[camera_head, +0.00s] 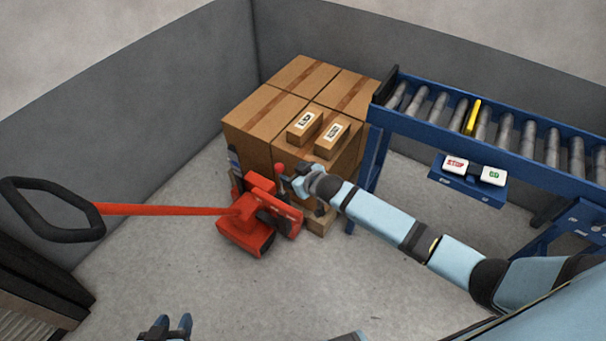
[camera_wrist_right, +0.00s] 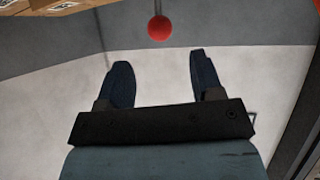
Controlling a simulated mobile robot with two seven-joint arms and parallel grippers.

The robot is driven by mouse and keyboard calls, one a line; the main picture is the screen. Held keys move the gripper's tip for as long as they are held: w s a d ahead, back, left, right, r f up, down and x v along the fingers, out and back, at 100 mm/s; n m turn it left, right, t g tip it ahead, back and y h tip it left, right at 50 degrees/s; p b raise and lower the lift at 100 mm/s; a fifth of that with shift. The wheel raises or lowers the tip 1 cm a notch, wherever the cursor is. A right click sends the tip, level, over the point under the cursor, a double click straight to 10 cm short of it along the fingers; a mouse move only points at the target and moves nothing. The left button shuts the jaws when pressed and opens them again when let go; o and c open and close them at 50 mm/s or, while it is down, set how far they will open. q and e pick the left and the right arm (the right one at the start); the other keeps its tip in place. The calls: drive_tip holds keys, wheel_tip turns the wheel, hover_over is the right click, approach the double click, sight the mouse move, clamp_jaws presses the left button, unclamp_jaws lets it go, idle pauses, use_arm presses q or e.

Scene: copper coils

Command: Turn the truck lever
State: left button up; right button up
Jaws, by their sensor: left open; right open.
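The red pallet truck (camera_head: 246,232) stands left of centre in the head view, its red bar running left to a black loop handle (camera_head: 55,236). The truck lever shows as a small red ball knob (camera_head: 280,168) beside the box stack. In the right wrist view, the red knob (camera_wrist_right: 159,27) on a thin rod lies just beyond the fingertips, roughly centred between them. My right gripper (camera_head: 289,181) is close to the knob; its fingers (camera_wrist_right: 157,62) are apart with nothing between them. My left gripper (camera_head: 168,325) is open and empty at the bottom edge of the head view, away from the truck.
Large cardboard boxes (camera_head: 258,122) with two small labelled boxes (camera_head: 332,139) on top stand behind the truck. A blue roller conveyor (camera_head: 500,150) with a stop/start button box (camera_head: 468,184) is at the right. Grey walls close the back. The floor before the truck is clear.

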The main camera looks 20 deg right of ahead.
drive_tip(key=v, duration=0.4)
drive_tip(key=shift+s+d+r, duration=0.1)
drive_tip(key=shift+s, duration=0.2)
idle(0.3)
